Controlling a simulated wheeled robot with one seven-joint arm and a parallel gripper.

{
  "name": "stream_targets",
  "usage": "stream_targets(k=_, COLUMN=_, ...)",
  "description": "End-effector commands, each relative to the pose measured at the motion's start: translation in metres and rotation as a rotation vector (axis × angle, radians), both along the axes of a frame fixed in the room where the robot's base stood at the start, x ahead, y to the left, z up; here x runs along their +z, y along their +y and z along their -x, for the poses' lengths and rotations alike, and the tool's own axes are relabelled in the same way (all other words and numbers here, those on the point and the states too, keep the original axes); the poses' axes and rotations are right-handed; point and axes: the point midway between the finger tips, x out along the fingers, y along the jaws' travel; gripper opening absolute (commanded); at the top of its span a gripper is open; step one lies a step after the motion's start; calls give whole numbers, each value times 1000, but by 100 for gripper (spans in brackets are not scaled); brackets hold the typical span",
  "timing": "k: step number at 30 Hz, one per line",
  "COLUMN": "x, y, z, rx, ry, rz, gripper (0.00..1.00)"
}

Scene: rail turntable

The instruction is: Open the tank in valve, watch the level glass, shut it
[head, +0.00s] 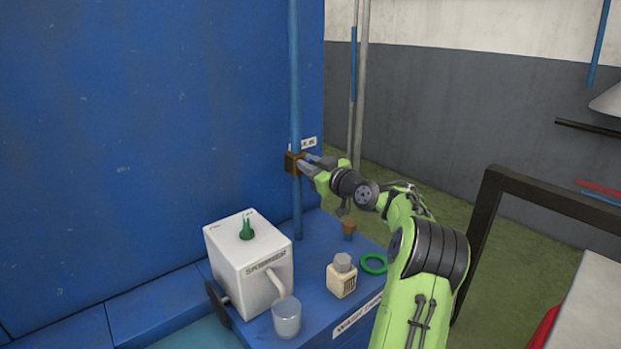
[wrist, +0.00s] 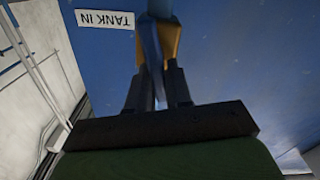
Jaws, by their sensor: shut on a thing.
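The tank in valve is a brass body (head: 293,164) on a vertical blue pipe (head: 296,90), beside a blue wall. A white label (head: 309,142) sits next to it. The label (wrist: 105,19) reads "TANK IN", upside down, in the wrist view. My gripper (head: 312,166) is at the valve and is shut on its blue lever (wrist: 151,52), with the brass body (wrist: 172,42) just beyond the fingertips (wrist: 155,82). I cannot tell the lever's exact angle. A thin vertical tube with a blue column (head: 354,62), perhaps the level glass, stands behind.
On the blue ledge below stand a white skimmer box (head: 245,265), a clear cup (head: 287,318), a cream bottle (head: 342,277), a green ring (head: 374,263) and a small brown item (head: 348,228). A dark frame (head: 484,225) stands right of my arm. Green floor is open behind.

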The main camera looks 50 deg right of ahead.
Motion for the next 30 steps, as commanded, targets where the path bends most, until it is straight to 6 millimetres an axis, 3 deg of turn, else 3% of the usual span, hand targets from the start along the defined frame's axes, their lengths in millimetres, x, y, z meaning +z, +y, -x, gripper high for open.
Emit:
stream_targets(k=11, x=-1, y=0, z=0, rx=0, ry=7, rz=16, gripper=0)
stream_targets(k=12, x=-1, y=0, z=0, rx=0, ry=7, rz=16, gripper=24)
stream_targets(k=15, x=0, y=0, z=0, rx=1, ry=6, rz=15, gripper=39)
stream_targets(k=25, x=0, y=0, z=5, rx=-1, ry=6, rz=16, gripper=40)
stream_targets(k=30, x=0, y=3, z=40, rx=-5, ry=9, rz=15, gripper=40)
